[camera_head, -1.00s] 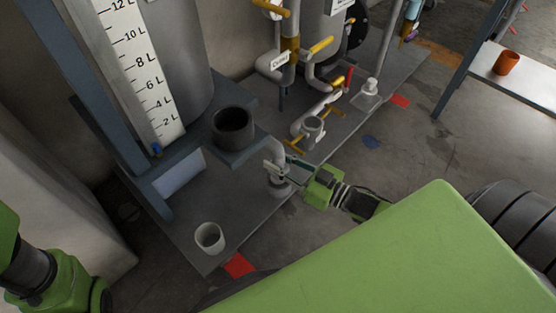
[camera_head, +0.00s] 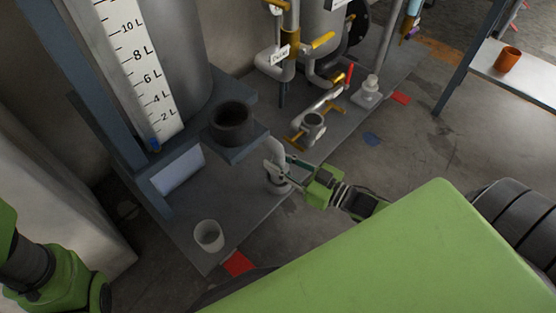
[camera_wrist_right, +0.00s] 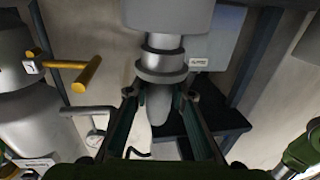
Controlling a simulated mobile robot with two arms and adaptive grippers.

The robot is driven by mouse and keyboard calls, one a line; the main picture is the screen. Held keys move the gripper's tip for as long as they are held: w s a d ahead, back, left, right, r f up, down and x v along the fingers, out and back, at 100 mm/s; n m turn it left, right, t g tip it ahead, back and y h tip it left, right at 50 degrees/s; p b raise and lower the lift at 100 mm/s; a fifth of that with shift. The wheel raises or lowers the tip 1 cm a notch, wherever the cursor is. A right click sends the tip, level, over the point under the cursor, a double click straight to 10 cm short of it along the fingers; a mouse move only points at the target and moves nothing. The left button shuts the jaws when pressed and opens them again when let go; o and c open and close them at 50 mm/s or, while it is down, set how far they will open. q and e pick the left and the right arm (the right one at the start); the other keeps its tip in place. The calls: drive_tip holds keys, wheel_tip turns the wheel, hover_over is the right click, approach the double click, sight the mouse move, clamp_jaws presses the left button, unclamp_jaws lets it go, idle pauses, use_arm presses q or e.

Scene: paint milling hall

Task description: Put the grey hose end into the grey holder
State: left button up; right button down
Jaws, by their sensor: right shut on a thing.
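My right gripper (camera_head: 290,168) is shut on the grey hose end (camera_head: 278,182), low over the front edge of the grey platform. In the right wrist view, the fingers close around the narrow part of the hose end (camera_wrist_right: 160,65), and its wider grey body runs to the top edge. I cannot tell whether its lower end touches the platform. A light grey open cup, apparently the grey holder (camera_head: 209,236), stands upright and empty at the platform's near left corner, apart from the hose end. Of my left arm, only links show at lower left; its gripper is out of view.
A black cup (camera_head: 233,122) sits on a slate-blue shelf (camera_head: 250,146) just behind the hose. An orange cup (camera_head: 508,59) is on a bench (camera_head: 494,68). The platform between hose and holder is clear.

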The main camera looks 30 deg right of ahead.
drive_tip(key=shift+f+b, duration=0.4)
drive_tip(key=shift+f, duration=0.1)
drive_tip(key=shift+f, duration=0.35)
drive_tip(key=shift+f, duration=0.1)
drive_tip(key=c, duration=1.7)
unclamp_jaws()
drive_tip(key=shift+f, duration=0.2)
drive_tip(key=v, duration=1.2)
